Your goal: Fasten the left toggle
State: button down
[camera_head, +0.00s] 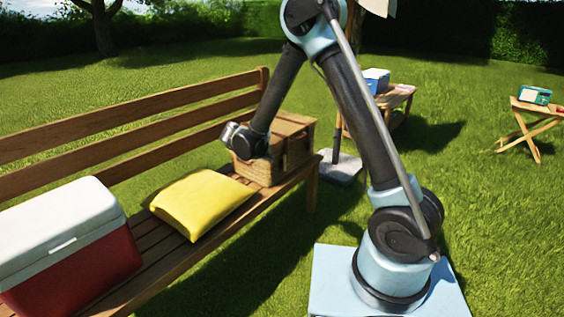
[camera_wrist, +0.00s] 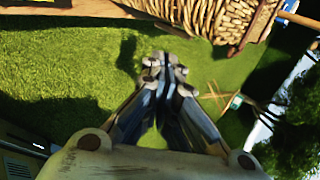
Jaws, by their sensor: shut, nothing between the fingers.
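A wicker picnic basket (camera_head: 258,172) stands on the far end of the wooden bench, partly hidden behind my arm. In the wrist view its woven side (camera_wrist: 212,18) fills the top edge, with a dark brown strip along its right end. I cannot make out the left toggle in either view. My gripper (camera_wrist: 165,62) is shut and empty, its fingertips together below the basket's woven side in the wrist view, with grass behind them. In the head view my wrist is in front of the basket's upper left part. I cannot tell whether it touches.
On the bench (camera_head: 150,247), a yellow cushion (camera_head: 200,203) lies nearer than the basket, and a red and white cooler (camera_head: 65,245) stands at the near left. The bench's slatted backrest (camera_head: 120,119) runs behind them. A folding table (camera_head: 535,108) with a teal radio (camera_head: 535,95) stands far right.

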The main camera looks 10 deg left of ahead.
jog(key=shift+w, duration=0.1)
send_near(283, 159)
jog(key=w+d+f, duration=0.2)
jog(key=d+f, duration=0.2)
jog(key=f, duration=0.1)
jog(key=shift+w+d, duration=0.1)
jog(key=shift+w, duration=0.25)
dwell(0.5)
jog(key=shift+r, duration=0.1)
